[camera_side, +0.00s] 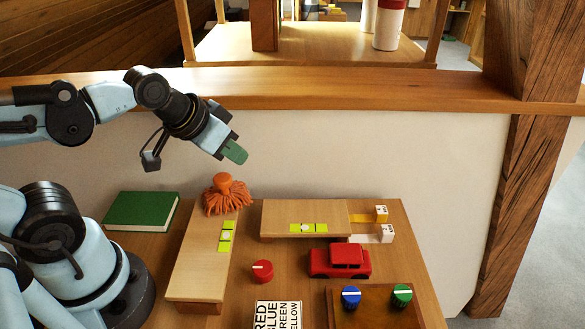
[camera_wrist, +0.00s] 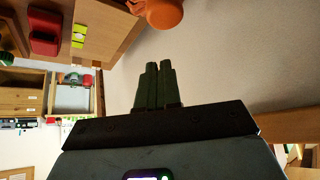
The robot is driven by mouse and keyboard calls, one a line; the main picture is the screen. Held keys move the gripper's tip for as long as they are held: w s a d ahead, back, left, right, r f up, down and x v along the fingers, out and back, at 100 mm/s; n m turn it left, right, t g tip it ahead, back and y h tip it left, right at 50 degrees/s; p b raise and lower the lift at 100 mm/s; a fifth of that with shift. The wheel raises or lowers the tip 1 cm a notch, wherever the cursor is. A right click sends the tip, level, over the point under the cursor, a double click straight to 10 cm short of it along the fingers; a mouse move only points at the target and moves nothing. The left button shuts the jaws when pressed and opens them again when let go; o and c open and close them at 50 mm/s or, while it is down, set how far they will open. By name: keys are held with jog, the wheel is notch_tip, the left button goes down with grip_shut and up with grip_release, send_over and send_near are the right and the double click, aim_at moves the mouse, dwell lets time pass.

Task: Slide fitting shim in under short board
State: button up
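The short board (camera_side: 275,214) lies flat at the back of the table, with a yellow-green level (camera_side: 308,228) on it. A yellow shim (camera_side: 364,217) and a white shim (camera_side: 368,236), each with a marked end block, lie at its right end. Their left ends meet the board's edge in the picture; I cannot tell whether either reaches under it. My gripper (camera_side: 236,152) is raised above the back of the table, left of the short board and apart from everything. In the wrist view its green fingers (camera_wrist: 155,86) are together, with nothing visible between them.
A longer board (camera_side: 195,270) with a level lies left, an orange tasselled object (camera_side: 225,195) at its far end. A green book (camera_side: 142,211), red car (camera_side: 340,261), red knob (camera_side: 262,271), word card (camera_side: 278,314) and panel with blue and green knobs (camera_side: 372,308) surround the boards.

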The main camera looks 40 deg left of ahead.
jog(key=shift+o, duration=1.1)
jog(key=shift+w+d+r, duration=0.1)
jog(key=shift+w, duration=0.05)
jog(key=o, duration=0.6)
jog(key=shift+m+g+h, duration=0.3)
jog(key=shift+m+g, duration=0.3)
jog(key=shift+m, duration=0.2)
jog(key=w+d+r, duration=0.2)
jog(key=w, duration=0.1)
jog(key=shift+w+d+r, duration=0.1)
jog(key=shift+d+r, duration=0.2)
jog(key=shift+r, duration=0.1)
jog(key=m+g, duration=0.6)
jog(key=m, duration=0.1)
send_over(387, 229)
notch_tip(387, 229, down, 4)
notch_tip(387, 229, down, 12)
jog(key=shift+r, duration=0.25)
grip_shut()
